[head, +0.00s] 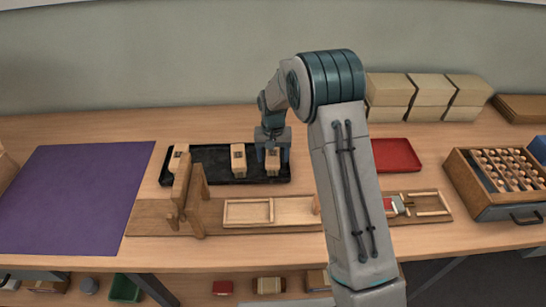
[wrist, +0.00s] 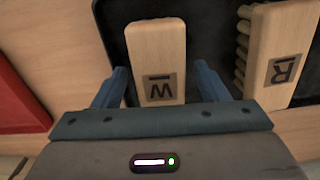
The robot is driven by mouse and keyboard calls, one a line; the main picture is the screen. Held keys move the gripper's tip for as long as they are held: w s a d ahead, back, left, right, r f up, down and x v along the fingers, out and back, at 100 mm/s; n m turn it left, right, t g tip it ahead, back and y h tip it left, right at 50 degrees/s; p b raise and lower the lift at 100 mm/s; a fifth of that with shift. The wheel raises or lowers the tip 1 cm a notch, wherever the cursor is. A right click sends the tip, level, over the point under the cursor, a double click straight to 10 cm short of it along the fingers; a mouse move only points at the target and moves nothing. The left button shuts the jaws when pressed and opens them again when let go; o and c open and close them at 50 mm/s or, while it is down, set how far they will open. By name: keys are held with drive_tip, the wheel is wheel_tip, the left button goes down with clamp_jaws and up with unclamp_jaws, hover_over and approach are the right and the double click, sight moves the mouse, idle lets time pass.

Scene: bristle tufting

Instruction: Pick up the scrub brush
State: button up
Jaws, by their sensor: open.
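A pale wooden brush block (wrist: 163,45) with a dark label, its letter reading as W or M, lies between my fingers in the wrist view; it also shows at the tray's right end in the head view (head: 273,166). My gripper (head: 272,150) is open, reaching down over it with one finger on each side. A second block (wrist: 278,45), labelled R, shows bristles along its left side; in the head view it lies left of my gripper (head: 239,160). Which block is the scrub brush I cannot tell from the labels.
The black tray (head: 210,174) holds the blocks; a third (head: 175,158) is partly hidden by a wooden stand (head: 196,190). A red tray (head: 396,155) lies right of my arm. A wooden jig (head: 247,211) lies in front. A purple mat (head: 75,195) is clear at left.

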drive_tip(key=shift+f, duration=0.65)
drive_tip(key=c, duration=1.1)
drive_tip(key=shift+r, duration=0.15)
